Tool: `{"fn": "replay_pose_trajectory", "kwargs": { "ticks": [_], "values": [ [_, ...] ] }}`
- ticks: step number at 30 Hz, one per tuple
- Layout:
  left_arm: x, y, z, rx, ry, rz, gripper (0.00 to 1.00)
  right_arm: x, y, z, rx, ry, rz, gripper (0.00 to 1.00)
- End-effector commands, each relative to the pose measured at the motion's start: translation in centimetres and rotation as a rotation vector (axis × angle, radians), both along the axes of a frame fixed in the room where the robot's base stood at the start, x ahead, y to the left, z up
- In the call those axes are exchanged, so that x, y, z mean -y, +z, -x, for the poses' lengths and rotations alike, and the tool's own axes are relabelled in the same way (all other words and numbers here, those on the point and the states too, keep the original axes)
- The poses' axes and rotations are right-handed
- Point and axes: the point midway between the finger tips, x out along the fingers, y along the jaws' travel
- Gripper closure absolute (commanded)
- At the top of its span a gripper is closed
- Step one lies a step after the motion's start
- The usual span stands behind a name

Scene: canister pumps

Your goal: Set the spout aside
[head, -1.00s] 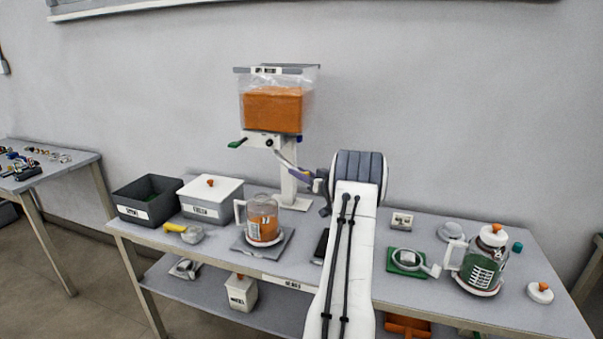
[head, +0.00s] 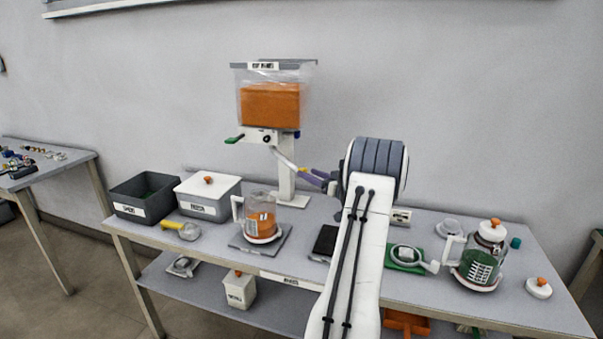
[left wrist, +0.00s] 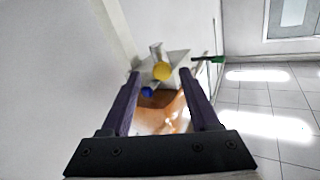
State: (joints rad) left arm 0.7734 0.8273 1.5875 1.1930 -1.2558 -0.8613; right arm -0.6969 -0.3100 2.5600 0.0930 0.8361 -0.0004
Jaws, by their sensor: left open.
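A clear hopper (head: 270,104) of orange material stands on a white post. A slim pale tube, which looks like the spout (head: 284,157), slants down to the right from under it. My left gripper (head: 303,171) is at the tube's lower end, with its purple fingers pointing left toward it. In the left wrist view the gripper (left wrist: 160,72) is open, and a yellow round end (left wrist: 161,71) shows between the fingertips with gaps on both sides. I cannot tell how deep it lies between them. My right gripper is not in view.
A green handle (head: 234,139) and the white post (head: 287,180) are close to the tube. Below stand a jar of orange material (head: 262,222), a dark bin (head: 145,198) and a lidded bin (head: 209,197). A green-filled jar (head: 482,262) stands at the right. The table front (head: 215,245) has bare room.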

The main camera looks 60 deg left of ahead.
Motion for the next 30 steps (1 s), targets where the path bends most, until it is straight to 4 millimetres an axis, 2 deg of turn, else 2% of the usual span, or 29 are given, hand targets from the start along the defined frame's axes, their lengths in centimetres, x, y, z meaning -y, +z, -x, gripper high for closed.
{"fn": "replay_pose_trajectory", "kwargs": {
  "ticks": [3,9,27,30],
  "values": [
    [2.0,0.0,-0.7,0.000,-0.003,0.000,0.38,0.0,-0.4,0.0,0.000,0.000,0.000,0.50],
    [3.7,0.0,-1.1,0.001,0.000,-0.001,0.38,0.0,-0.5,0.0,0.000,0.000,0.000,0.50],
    [3.8,0.0,-1.1,0.000,0.001,-0.001,0.38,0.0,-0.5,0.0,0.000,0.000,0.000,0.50],
    [4.1,0.2,-1.9,0.007,-0.026,0.003,0.38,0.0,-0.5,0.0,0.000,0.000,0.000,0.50]
  ]
}}
